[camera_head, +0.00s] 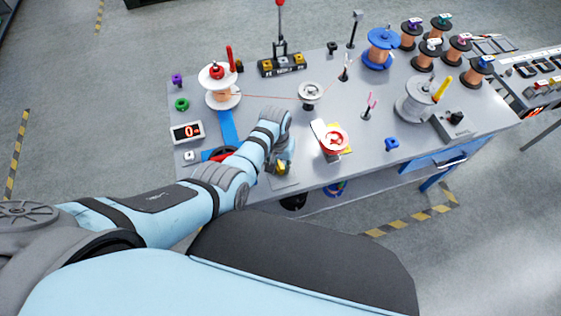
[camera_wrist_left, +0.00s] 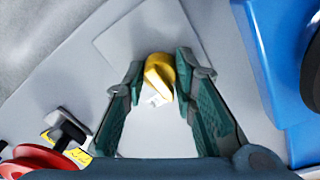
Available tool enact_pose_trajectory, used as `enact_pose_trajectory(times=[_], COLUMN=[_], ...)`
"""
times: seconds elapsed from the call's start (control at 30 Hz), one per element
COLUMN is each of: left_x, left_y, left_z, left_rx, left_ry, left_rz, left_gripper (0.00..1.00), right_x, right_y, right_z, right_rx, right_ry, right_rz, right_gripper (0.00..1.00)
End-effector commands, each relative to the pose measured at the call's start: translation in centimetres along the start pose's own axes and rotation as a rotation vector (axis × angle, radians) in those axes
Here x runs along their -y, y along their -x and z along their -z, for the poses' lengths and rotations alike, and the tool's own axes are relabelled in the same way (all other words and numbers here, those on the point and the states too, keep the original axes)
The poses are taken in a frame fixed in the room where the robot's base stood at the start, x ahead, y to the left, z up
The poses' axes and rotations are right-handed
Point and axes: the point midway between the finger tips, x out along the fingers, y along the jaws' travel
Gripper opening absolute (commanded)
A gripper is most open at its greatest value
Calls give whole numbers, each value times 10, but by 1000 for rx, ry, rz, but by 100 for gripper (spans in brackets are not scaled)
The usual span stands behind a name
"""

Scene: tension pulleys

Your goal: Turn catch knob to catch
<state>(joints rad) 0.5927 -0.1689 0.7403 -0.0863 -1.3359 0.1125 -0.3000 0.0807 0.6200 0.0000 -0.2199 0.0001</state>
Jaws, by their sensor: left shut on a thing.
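The catch knob is a small yellow knob (camera_head: 282,169) on a pale plate near the front edge of the table. It also shows in the left wrist view (camera_wrist_left: 159,72), with a white mark on its lower end. My left gripper (camera_head: 286,160) comes down over it, and in the left wrist view its green fingers (camera_wrist_left: 160,75) stand on either side of the knob, shut on it. In the head view the gripper hides part of the knob. My right gripper does not show.
A red-topped pulley (camera_head: 334,141) stands right of my left gripper. A white spool (camera_head: 219,85) stands behind left, and a grey pulley (camera_head: 309,91) behind. A red numeric display (camera_head: 187,132) stands at the left edge. A thin wire runs across the table.

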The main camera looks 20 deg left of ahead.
Motion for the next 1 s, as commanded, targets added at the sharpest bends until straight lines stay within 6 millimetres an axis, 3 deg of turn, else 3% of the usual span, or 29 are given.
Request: enact_pose_trajectory(times=[0.5, 1.0], left_x=[1, 1], left_y=[1, 0], left_z=[0, 0], left_rx=[-26, -36], left_ry=[438, 602], left_rz=[0, 1], left_gripper=[0, 0], right_x=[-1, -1], right_y=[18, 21], right_z=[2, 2], right_rx=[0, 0], right_ry=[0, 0], right_rz=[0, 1], right_gripper=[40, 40])
